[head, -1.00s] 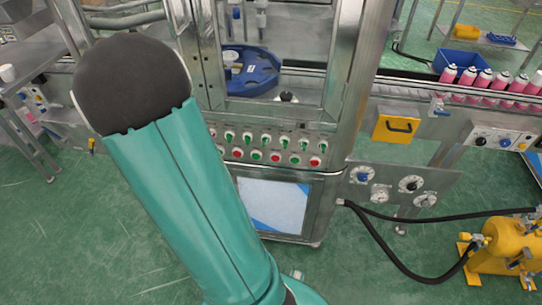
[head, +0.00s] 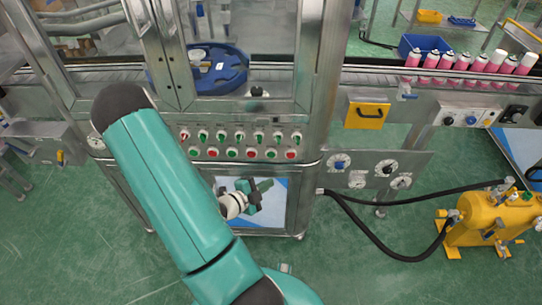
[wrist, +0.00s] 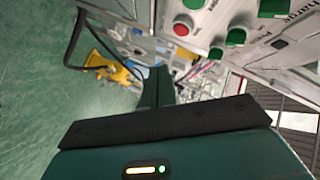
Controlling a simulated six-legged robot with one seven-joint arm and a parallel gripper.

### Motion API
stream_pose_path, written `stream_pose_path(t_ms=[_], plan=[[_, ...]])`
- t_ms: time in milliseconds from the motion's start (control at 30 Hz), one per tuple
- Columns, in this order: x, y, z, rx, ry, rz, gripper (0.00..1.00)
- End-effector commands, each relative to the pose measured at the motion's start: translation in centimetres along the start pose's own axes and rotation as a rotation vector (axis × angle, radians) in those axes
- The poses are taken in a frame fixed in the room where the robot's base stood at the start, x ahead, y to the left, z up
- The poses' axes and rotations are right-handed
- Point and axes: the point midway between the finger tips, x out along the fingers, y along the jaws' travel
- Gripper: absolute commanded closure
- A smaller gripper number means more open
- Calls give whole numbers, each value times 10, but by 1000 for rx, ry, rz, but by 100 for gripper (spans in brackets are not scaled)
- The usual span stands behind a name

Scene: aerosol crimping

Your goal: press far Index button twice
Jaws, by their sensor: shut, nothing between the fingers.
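The machine's front control panel (head: 238,145) carries an upper row of green and red selector switches and a lower row of round red and green push buttons. The labels are too small to read in the head view, so I cannot tell which button is Index. In the wrist view a red button (wrist: 184,25) and a green button (wrist: 235,37) show close up; a partly cut label ends in "harge". My gripper (head: 265,186) is small, shut and empty, in front of the cabinet below the button row, apart from the buttons.
Below the panel is a cabinet with a pale window (head: 278,212). A blue turntable (head: 225,72) sits behind the frame. Pink cans (head: 447,64) line the conveyor at right. A yellow pump (head: 485,220) with black hoses stands on the floor at right.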

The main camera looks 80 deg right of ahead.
Motion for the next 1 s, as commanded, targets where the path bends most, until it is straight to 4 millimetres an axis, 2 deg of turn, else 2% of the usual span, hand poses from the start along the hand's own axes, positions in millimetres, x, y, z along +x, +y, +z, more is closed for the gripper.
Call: stream_pose_path(t_ms=[167,700,1000], plan=[[7,-5,5,4,0,1,100],[53,-39,40,1,-1,1,100],[61,-44,45,0,-2,1,100]])
